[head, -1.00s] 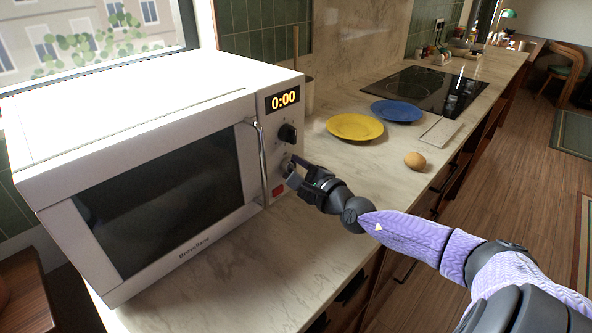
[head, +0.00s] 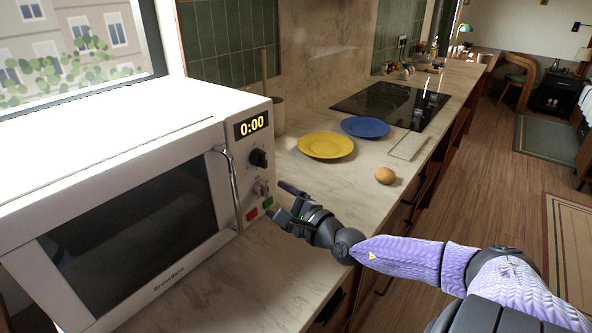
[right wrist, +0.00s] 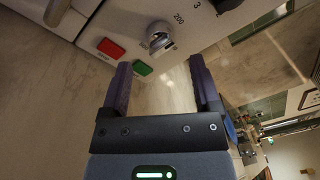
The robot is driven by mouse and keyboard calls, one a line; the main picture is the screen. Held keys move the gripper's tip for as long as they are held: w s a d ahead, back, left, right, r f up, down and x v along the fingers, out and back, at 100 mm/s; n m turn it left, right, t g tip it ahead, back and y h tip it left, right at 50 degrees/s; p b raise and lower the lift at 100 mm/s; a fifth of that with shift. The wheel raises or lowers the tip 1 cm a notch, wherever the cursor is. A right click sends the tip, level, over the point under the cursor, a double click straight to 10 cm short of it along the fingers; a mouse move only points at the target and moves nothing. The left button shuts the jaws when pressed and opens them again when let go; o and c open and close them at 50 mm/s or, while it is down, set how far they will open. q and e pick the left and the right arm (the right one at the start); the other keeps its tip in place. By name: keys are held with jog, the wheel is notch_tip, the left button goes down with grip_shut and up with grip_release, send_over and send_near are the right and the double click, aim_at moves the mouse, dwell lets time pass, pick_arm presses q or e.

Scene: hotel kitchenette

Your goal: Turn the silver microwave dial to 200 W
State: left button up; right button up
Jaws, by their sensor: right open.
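The white microwave (head: 100,150) stands on the counter at the left of the head view. Its silver dial (head: 263,190) is on the control panel, below a black dial (head: 259,158) and above the red and green buttons. The silver dial also shows at the top of the right wrist view (right wrist: 159,38), with a printed "200" mark (right wrist: 179,18) near it. I cannot tell exactly where its pointer sits. My right gripper (head: 283,201) is open and empty, just right of the panel and apart from the dial. My left gripper is not in view.
A door handle (head: 231,188) stands out left of the dials. Right of the microwave lie a yellow plate (head: 326,146), a blue plate (head: 365,127) and a brown egg-like object (head: 385,176). The counter in front is clear.

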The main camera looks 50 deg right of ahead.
jog(key=s+p, duration=0.2)
jog(key=s, duration=0.4)
jog(key=shift+s+a, duration=0.1)
